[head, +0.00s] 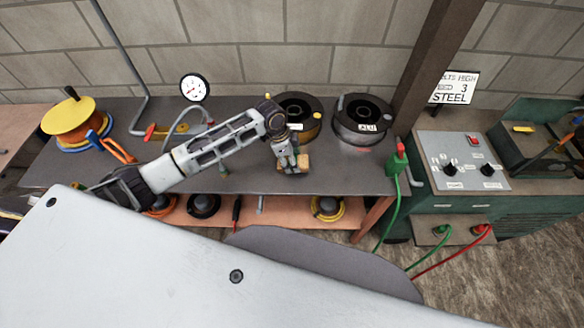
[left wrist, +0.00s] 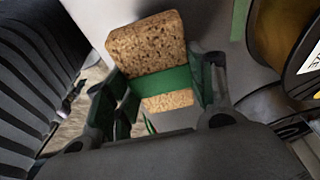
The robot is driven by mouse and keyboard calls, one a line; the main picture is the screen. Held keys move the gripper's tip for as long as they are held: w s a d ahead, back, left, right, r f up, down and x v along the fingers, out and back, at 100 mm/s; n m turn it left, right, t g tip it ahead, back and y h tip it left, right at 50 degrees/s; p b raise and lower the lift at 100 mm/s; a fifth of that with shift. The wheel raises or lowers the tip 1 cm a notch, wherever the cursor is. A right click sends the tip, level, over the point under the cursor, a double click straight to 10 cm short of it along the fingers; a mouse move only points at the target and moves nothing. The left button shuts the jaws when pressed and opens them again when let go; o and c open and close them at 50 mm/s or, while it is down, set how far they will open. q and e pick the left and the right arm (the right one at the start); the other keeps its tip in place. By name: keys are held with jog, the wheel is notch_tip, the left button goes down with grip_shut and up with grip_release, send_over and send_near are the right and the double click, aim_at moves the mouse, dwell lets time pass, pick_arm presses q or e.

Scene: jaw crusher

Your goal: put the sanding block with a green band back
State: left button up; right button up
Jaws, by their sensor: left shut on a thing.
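The sanding block (left wrist: 147,45) is a speckled tan block with a green band (left wrist: 160,84) around it. My left gripper (left wrist: 163,90) is shut on it in the left wrist view, with one finger on each side at the band. In the head view my left gripper (head: 288,158) points down over the dark bench top, in front of the spools, and bits of the tan block (head: 304,162) show around its fingers. Whether the block touches the bench I cannot tell. My right gripper is not in view.
A dark spool (head: 298,104) and a spool labelled ALU (head: 362,108) stand behind the gripper. The dark bench top (head: 345,177) is clear to its right. A green clamp (head: 397,160) sits at the bench's right end, beside a control panel (head: 463,160). An orange-yellow reel (head: 69,117) stands left.

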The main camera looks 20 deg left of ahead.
pick_arm(q)
jog(key=shift+f, duration=0.65)
jog(key=shift+f, duration=1.9)
jog(key=shift+f, duration=0.1)
jog(key=o, duration=1)
jog(key=shift+v, duration=6.15)
